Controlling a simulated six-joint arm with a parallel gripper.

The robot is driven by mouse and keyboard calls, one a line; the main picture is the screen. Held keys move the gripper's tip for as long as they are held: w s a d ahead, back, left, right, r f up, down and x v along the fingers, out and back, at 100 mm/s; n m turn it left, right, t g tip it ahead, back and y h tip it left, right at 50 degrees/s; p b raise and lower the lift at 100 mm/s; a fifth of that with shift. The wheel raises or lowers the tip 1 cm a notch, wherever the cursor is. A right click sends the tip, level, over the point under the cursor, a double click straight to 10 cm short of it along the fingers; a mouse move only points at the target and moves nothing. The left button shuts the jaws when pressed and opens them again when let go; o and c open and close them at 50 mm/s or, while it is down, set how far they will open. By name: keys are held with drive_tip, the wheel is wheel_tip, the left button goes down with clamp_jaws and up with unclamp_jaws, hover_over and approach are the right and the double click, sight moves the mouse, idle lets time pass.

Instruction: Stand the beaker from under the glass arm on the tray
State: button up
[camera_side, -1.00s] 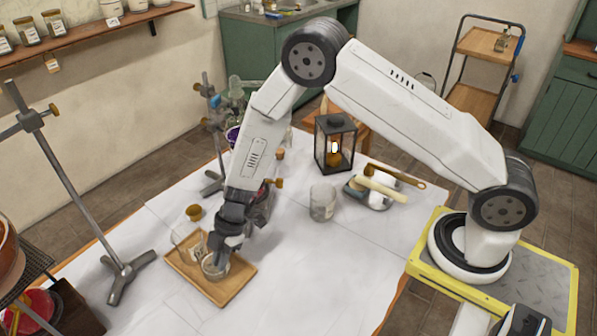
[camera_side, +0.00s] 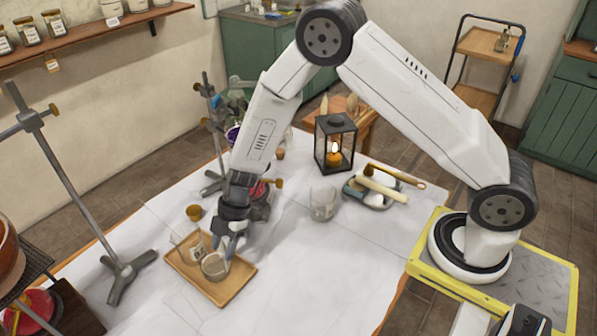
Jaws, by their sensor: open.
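The wooden tray (camera_side: 229,286) lies on the white-covered table. A small glass beaker (camera_side: 214,267) with greyish contents stands on it, close below my gripper. My gripper (camera_side: 227,250) points down with its fingers apart, just above and behind the beaker's rim; whether a finger still overlaps the rim is hard to tell. A second glass vessel (camera_side: 193,248) with a pale label and a thin rod leaning in it stands on the tray's left part. My arm hides part of the glassware behind it, and the glass arm is not clear here.
A clear glass beaker (camera_side: 323,203) stands on the table to the right. Behind it are a lit lantern (camera_side: 334,143) and a dish with tools (camera_side: 376,190). A tall metal stand (camera_side: 123,272) is left of the tray. The front right of the table is clear.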

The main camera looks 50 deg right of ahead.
drive_tip(key=v, duration=0.8)
drive_tip(key=shift+r, duration=0.2)
drive_tip(key=shift+d, duration=0.1)
idle(0.3)
drive_tip(key=s+d+r+m+t+h, duration=0.1)
drive_tip(key=s+d+r+m+h, duration=0.2)
drive_tip(key=s+d+m, duration=0.3)
drive_tip(key=s+d+r+m+t+h, duration=0.1)
drive_tip(key=s+d+r+m+h, duration=0.1)
drive_tip(key=s+d+r+m, duration=0.2)
drive_tip(key=shift+s+d+r+m+h, duration=0.4)
drive_tip(key=shift+s+d+m, duration=1.6)
drive_tip(key=shift+m, duration=1.9)
drive_tip(key=shift+s+a, duration=0.2)
drive_tip(key=shift+a, duration=0.1)
